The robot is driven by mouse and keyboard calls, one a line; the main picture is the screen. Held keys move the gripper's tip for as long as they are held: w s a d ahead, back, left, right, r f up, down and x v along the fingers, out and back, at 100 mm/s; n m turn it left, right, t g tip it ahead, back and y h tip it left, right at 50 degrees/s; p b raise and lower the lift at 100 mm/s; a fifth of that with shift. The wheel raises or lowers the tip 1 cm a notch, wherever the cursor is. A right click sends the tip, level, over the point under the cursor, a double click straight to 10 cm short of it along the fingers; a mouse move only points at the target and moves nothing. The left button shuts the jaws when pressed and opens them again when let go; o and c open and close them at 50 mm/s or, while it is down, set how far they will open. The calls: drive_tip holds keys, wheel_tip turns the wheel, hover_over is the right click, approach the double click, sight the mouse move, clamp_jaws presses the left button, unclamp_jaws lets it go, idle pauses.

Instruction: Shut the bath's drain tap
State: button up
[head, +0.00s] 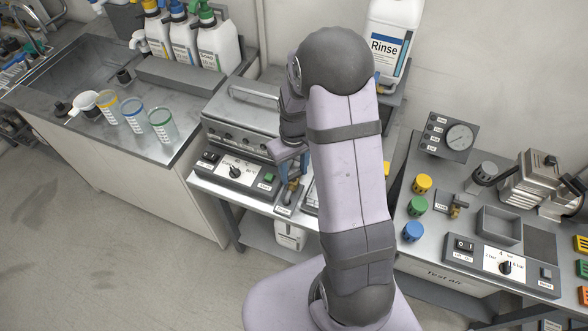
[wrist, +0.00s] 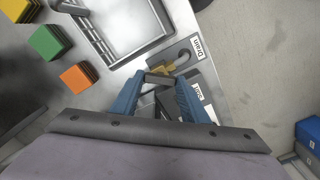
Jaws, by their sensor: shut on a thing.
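The bath (head: 240,120) is a metal box with a lid handle on the bench in the head view, partly hidden by my arm. Its drain tap (wrist: 166,68) is a small brass fitting with a grey lever, beside a "Drain" label (wrist: 198,47) in the wrist view. My gripper (wrist: 160,77) is shut on the tap's lever, with one blue finger on each side of it. In the head view my gripper (head: 291,168) is low at the bench's front, just above the brass tap (head: 290,190). The lever's exact angle is hard to tell.
The bath's control panel (head: 235,173), with a knob and green button, lies left of the tap. A metal tray (wrist: 148,43) is close by in the wrist view, with green (wrist: 46,43) and orange (wrist: 77,77) blocks beyond. Floor (wrist: 250,60) lies open past the edge.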

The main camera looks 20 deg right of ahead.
sight(294, 174)
drive_tip(key=m, duration=0.5)
drive_tip(key=shift+w+r+m, duration=0.1)
drive_tip(key=shift+m, duration=0.2)
drive_tip(key=m, duration=0.4)
drive_tip(key=shift+m, duration=0.4)
drive_tip(key=o, duration=1.1)
drive_tip(key=shift+c, duration=0.2)
drive_tip(key=shift+r+b, duration=0.6)
drive_tip(key=shift+r, duration=3.05)
